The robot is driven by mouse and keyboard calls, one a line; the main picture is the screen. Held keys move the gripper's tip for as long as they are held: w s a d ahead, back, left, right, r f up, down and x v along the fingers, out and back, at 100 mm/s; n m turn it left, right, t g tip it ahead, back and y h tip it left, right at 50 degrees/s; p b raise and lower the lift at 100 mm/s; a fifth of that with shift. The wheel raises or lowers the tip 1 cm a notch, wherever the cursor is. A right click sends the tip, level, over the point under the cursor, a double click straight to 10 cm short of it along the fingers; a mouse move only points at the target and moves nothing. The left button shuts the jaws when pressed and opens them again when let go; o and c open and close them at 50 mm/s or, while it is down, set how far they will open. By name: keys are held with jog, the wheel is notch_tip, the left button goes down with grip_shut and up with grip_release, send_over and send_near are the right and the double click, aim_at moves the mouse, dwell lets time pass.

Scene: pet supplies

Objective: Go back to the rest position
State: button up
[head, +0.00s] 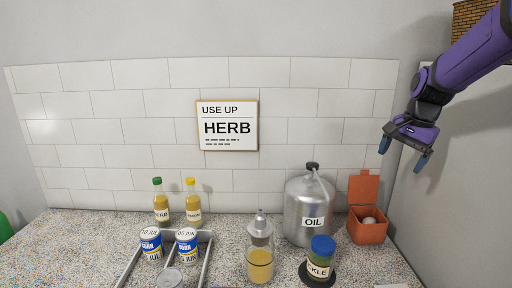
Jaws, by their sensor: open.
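My gripper (405,153) is at the right of the head view, on the end of my purple arm. Its two blue-tipped fingers are apart and nothing is between them. It hangs in the air in front of the wall, higher in the picture than the orange box (367,231) and clear of the counter things.
On the speckled counter (80,232) stand a metal OIL can (303,232), a glass dispenser (260,262), a blue-lidded jar (320,262), two bottles (162,206) and a tray (206,256) with tins (150,245). A HERB sign (228,126) hangs on the tiles. A brick-patterned object (470,18) is upper right.

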jog(key=s+a+r+n+t, duration=0.1)
jog(key=s+a+n, duration=0.1)
jog(key=s, duration=0.7)
jog(key=s+a+r+n+t+h, duration=0.1)
jog(key=s+a+r+n, duration=0.1)
jog(key=s+n, duration=0.3)
jog(key=s+a+r+n+t, duration=0.1)
jog(key=s+a+n, duration=0.1)
jog(key=s, duration=1.2)
jog(key=shift+r+n, duration=0.15)
jog(key=shift+n, duration=0.65)
jog(key=shift+a, duration=0.1)
